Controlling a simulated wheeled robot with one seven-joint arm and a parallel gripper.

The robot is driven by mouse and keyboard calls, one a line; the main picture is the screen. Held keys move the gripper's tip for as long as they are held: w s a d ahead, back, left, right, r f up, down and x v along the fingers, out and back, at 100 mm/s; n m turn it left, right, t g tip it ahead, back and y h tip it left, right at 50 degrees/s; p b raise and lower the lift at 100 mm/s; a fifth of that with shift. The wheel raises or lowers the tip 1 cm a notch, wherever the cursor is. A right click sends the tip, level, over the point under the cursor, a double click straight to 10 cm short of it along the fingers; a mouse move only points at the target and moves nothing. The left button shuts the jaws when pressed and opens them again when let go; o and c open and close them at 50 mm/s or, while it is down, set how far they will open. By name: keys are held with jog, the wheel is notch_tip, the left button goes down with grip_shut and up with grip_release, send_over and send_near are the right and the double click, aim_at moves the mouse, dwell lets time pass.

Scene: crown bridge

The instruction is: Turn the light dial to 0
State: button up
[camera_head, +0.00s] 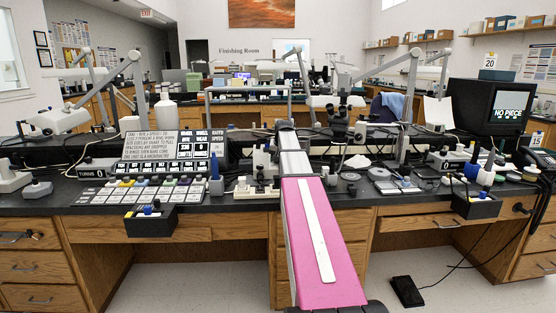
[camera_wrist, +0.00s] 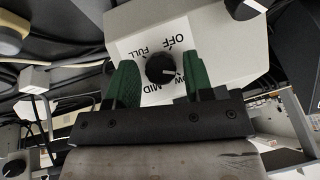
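The light dial (camera_wrist: 160,68) is a round black knob on a white label of a pale box in the wrist view. Its label reads OFF, LOW, MID and FULL, upside down in the picture; I see no 0 on it. A white mark on the knob points to the picture's right, between OFF and LOW. My gripper (camera_wrist: 160,60) is open, one green finger on each side of the knob. Gaps show between fingers and knob, so it is not gripped. In the head view I cannot make out the gripper or this dial clearly.
The black bench (camera_head: 230,205) is crowded with devices and cables. A sign panel with several small switches (camera_head: 155,192) stands left of my arm. A monitor reading NO PIECE (camera_head: 490,110) stands at the right. A black foot pedal (camera_head: 407,291) lies on the floor.

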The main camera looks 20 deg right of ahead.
jog(key=shift+o, duration=0.2)
jog(key=v, duration=1)
jog(key=shift+s+r, duration=0.15)
jog(key=shift+r, duration=0.25)
jog(key=s+d+f+m+t+y, duration=0.2)
jog(key=s+f+m+t, duration=0.15)
jog(key=m, duration=0.75)
jog(key=shift+t, duration=0.35)
jog(key=x, duration=1)
jog(key=shift+w+a, duration=0.2)
jog(key=shift+w, duration=0.1)
jog(key=shift+c, duration=0.3)
jog(key=c, duration=0.9)
